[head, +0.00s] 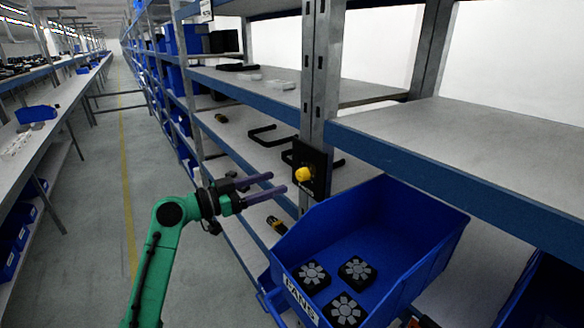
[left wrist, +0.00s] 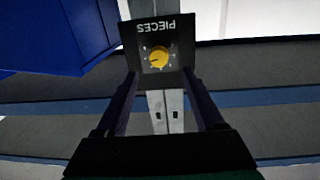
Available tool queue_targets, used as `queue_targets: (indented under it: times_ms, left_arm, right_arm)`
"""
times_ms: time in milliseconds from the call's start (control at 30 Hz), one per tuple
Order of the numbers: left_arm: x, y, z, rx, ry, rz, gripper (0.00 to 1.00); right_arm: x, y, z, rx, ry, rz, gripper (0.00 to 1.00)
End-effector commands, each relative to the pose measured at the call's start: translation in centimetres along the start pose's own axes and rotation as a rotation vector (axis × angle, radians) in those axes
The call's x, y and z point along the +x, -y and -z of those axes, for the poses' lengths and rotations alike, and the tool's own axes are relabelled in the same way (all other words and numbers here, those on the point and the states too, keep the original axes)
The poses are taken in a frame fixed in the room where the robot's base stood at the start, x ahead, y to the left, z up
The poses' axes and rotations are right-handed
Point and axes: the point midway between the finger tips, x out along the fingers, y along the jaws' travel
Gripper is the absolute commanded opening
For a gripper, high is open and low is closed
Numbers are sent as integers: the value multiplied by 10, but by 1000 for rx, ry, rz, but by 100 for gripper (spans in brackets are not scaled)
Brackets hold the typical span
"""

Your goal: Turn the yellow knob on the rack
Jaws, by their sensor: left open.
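The yellow knob (head: 302,174) sits on a black panel (head: 318,170) fixed to the grey rack post. In the left wrist view the knob (left wrist: 159,57) is on the panel (left wrist: 185,47), which reads "PIECES" upside down and has marks around the knob. My left gripper (head: 272,183) is open, with its two dark fingers pointing at the panel. It is short of the knob and not touching it in the head view. In the left wrist view the knob lies between and beyond the two fingertips (left wrist: 160,75). My right gripper is not in view.
A blue bin labelled "FANS" (head: 420,220) with three fans stands right of and below the panel. The rack post (head: 320,75) and shelf edges (head: 430,165) are close by. A yellow-black tool (head: 277,225) lies on a lower shelf. The aisle at left is clear.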

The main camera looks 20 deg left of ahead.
Motion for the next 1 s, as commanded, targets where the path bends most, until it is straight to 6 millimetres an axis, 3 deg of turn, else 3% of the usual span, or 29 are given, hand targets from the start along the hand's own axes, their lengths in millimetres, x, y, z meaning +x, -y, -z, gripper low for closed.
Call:
queue_targets:
  times_ms: [33,233,567,667,767,1000]
  left_arm:
    - [14,-1,8,-4,-2,-3,70]
    - [55,0,4,-3,-2,1,70]
    - [65,0,-1,-1,1,1,70]
    - [65,0,-1,-1,1,1,40]
    - [65,0,-1,-1,1,1,1]
    - [64,0,-1,-8,1,1,0]
  right_arm:
    - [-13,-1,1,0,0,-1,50]
    - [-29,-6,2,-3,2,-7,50]
    - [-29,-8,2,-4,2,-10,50]
    - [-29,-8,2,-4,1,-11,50]
    - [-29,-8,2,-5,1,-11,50]
    - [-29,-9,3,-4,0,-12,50]
